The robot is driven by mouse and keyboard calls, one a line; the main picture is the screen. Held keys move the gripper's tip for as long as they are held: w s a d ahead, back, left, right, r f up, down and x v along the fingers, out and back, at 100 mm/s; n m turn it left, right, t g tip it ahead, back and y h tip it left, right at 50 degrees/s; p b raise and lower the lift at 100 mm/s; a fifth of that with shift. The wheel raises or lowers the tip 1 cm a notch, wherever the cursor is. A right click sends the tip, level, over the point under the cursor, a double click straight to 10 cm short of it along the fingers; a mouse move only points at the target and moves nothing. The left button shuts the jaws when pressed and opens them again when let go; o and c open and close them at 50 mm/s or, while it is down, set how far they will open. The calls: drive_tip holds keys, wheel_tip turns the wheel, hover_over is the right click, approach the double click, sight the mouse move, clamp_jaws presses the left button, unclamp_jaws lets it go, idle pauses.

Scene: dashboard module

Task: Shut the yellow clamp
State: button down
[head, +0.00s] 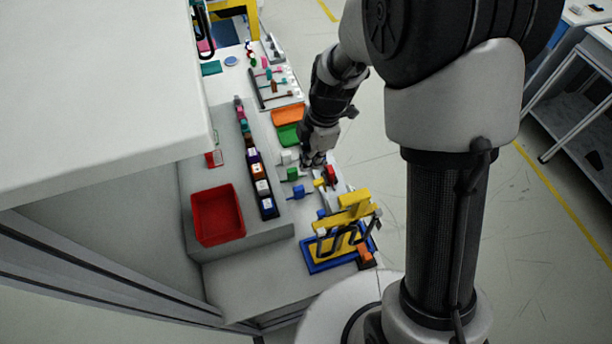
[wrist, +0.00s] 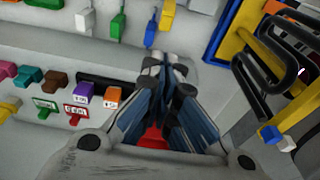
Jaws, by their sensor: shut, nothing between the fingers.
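A small yellow piece (wrist: 167,14) stands beside the blue piece (wrist: 150,36) at the top of the wrist view. It also shows in the head view (head: 320,183), near a red part. A larger yellow frame (head: 354,207) stands over a blue-rimmed yellow base; its yellow edge (wrist: 262,68) shows at the right of the wrist view. I cannot tell for sure which is the clamp, or whether it is open. My gripper (head: 316,161) is shut and empty, pointing down over the bench beside the small pieces. Its fingertips (wrist: 166,62) appear below the blue piece in the wrist view.
White (wrist: 85,20) and green (wrist: 117,24) pieces stand left of the blue one. Black looped bars (wrist: 275,60) rise at the right. A strip of labelled blocks (head: 260,186) and a red bin (head: 217,214) lie left in the head view.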

drive_tip(key=shift+f, duration=0.1)
wheel_tip(320, 180, down, 10)
drive_tip(key=a+b, duration=0.1)
drive_tip(key=b, duration=0.1)
drive_tip(key=shift+s+a+r, duration=0.2)
drive_tip(key=shift+s+a, duration=0.05)
